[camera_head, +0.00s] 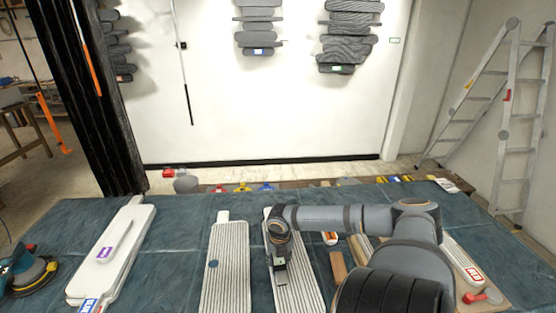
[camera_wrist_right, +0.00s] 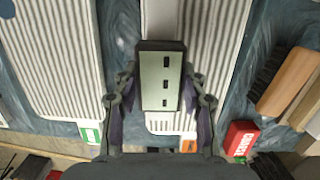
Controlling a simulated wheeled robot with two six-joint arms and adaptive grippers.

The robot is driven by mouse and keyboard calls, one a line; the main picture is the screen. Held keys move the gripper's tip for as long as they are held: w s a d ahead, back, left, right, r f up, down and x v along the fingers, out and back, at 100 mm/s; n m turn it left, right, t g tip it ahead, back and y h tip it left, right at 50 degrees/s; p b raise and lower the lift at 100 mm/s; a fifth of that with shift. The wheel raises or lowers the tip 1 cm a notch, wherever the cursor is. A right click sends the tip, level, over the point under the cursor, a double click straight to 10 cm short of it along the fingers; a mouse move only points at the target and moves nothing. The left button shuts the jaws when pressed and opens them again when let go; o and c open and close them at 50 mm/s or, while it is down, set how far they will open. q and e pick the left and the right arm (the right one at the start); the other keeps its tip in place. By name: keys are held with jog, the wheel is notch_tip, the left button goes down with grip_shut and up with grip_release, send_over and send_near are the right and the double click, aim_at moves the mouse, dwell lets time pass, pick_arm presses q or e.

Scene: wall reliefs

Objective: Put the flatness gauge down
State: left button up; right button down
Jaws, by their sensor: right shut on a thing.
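My right gripper (camera_head: 279,250) is shut on the flatness gauge, a small block. In the right wrist view the gauge (camera_wrist_right: 161,82) shows a pale grey-green face with several dark slots and a dark end, held between the two fingers of the gripper (camera_wrist_right: 160,98). The gauge (camera_head: 280,276) looks dark in the head view, over a white ribbed panel (camera_head: 302,290) on the blue-covered table (camera_head: 180,240). I cannot tell whether it touches the panel. My left gripper is not in view.
Another ribbed panel (camera_head: 226,265) and a smooth white panel (camera_head: 122,243) lie to the left. A wood-backed brush (camera_wrist_right: 292,82) and a red box (camera_wrist_right: 241,137) lie right of the gripper. A sander (camera_head: 28,270) sits at the left edge. Bare cloth separates the left panels.

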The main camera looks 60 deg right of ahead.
aim_at(278, 264)
jog(key=shift+w+d+f, duration=0.1)
jog(key=shift+f, duration=0.15)
notch_tip(278, 264, down, 2)
jog(key=shift+w+f+b, duration=0.1)
jog(key=shift+f+b, duration=0.1)
jog(key=shift+b, duration=0.35)
jog(key=shift+d+f, duration=0.1)
jog(key=shift+f, duration=0.35)
jog(key=shift+f, duration=0.1)
jog(key=c, duration=0.7)
grip_release()
jog(key=shift+c, duration=0.2)
